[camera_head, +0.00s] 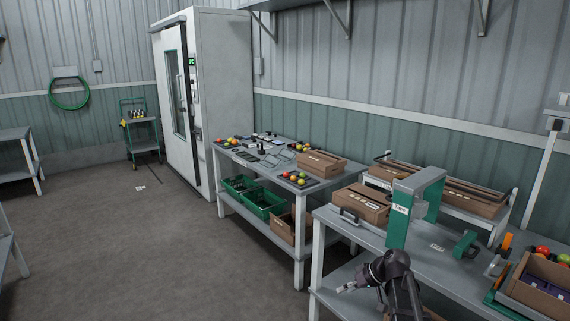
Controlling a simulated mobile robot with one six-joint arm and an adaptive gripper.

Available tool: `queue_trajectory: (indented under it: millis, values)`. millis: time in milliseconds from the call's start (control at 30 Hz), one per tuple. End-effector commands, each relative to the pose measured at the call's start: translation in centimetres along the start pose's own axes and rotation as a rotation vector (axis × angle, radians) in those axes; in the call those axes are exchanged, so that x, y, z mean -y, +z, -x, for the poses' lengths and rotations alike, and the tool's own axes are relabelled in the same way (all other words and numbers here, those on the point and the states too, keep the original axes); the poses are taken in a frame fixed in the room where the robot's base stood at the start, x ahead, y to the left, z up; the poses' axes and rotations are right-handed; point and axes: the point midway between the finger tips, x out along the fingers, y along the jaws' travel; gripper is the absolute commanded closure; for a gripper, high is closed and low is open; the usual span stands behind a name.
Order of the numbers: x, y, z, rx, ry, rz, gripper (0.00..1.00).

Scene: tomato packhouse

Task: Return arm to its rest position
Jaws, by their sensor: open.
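My arm (391,268) shows at the lower middle right, dark grey and bent, in front of the near table. Its end points left. My gripper (341,289) is small in view, light grey and open, with nothing seen between its fingers.
A second table (240,159) holds tomatoes and trays. A white cabinet (207,100) stands behind.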

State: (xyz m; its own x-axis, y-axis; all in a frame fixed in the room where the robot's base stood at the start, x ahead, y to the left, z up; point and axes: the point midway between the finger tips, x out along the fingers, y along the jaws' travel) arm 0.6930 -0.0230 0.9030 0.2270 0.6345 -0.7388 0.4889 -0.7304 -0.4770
Motion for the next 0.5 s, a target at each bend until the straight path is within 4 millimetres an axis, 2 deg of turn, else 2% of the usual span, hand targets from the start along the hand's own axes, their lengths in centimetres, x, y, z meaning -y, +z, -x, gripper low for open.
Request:
queue_trajectory:
  millis: [33,200,400,500]
  values:
    - [1.9,1.2,0.1,0.052,0.032,-0.033,0.4]
    - [5.2,5.0,-0.2,0.214,0.183,-0.165,0.4]
    - [8.2,9.1,1.0,0.343,0.401,-0.304,0.4]
    - [9.1,10.5,1.8,0.375,0.5,-0.356,0.4]
